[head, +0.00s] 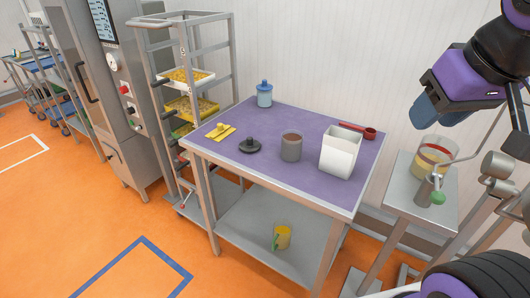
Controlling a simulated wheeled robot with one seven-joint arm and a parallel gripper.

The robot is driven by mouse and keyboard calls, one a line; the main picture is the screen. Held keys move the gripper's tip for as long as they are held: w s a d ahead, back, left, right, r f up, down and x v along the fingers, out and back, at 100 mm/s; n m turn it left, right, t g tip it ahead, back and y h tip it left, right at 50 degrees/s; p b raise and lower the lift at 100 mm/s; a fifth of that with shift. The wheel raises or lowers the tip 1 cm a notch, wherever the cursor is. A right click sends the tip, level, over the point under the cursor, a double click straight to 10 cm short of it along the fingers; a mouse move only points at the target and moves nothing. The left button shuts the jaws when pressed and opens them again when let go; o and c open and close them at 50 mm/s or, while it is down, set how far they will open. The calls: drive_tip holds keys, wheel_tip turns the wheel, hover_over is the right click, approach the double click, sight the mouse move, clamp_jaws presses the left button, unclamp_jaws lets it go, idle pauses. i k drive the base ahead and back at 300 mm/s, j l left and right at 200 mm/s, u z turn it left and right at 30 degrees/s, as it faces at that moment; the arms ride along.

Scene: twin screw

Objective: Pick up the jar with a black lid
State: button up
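A grey, see-through jar (291,149) with brownish contents stands upright on the purple tabletop (305,118). No lid is visible on it. A round black lid (249,147) with a knob lies flat on the table just left of this jar, apart from it. A blue jar (264,98) with a blue lid stands at the table's back left. No jar wearing a black lid is clearly visible. My gripper (428,112) is at the upper right, high up and well right of the jars. Its fingers are seen from the side, so I cannot tell their opening; no held object shows.
A white bin (340,157) stands right of the grey jar, with a red scoop (365,131) behind. A yellow item (220,131) lies at left. A yellow jar (283,236) is on the lower shelf. A side table (403,190) holds a layered glass jar (434,155). A rack (190,75) stands left.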

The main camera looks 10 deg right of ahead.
sight(292, 146)
drive_tip(key=z, duration=2.05)
drive_tip(key=u, duration=2.05)
drive_tip(key=i+j, duration=0.15)
drive_tip(key=j, duration=0.2)
drive_tip(key=i+j, duration=0.2)
drive_tip(key=j, duration=0.2)
drive_tip(key=i+j, duration=0.15)
drive_tip(key=j, duration=0.2)
drive_tip(key=j+z, duration=0.15)
drive_tip(key=z, duration=0.3)
drive_tip(key=i+j+z, duration=0.1)
drive_tip(key=z, duration=0.35)
drive_tip(key=j+z, duration=0.3)
drive_tip(key=z, duration=0.15)
